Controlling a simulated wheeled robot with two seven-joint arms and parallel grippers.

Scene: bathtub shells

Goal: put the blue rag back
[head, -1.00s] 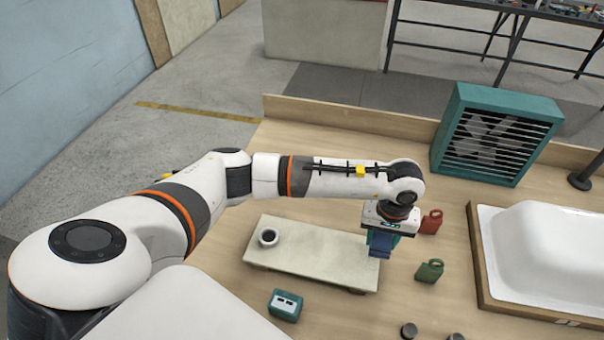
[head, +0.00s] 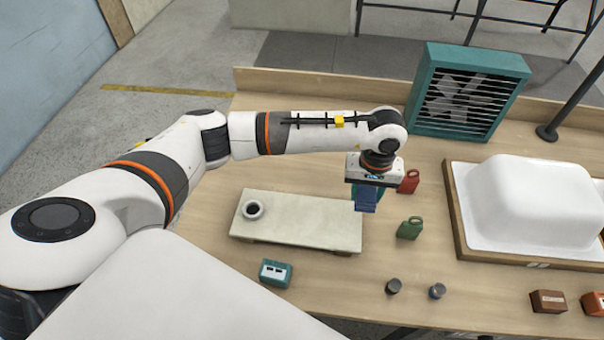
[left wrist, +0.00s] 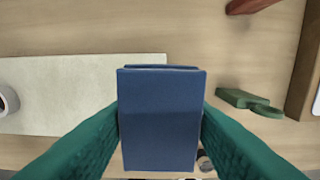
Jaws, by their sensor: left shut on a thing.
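The blue rag (head: 366,201) is a folded dark blue block held in my left gripper (head: 365,196). In the left wrist view the rag (left wrist: 160,120) sits between the two green fingers, which press on its sides. In the head view my left gripper is above the table, by the right end of a pale raised board (head: 300,222). The gap between rag and board is hard to judge. My right gripper does not show.
A white tub shell (head: 530,200) lies further right, with a teal fan (head: 468,90) behind. A teal box (head: 275,273) stands in front of the board.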

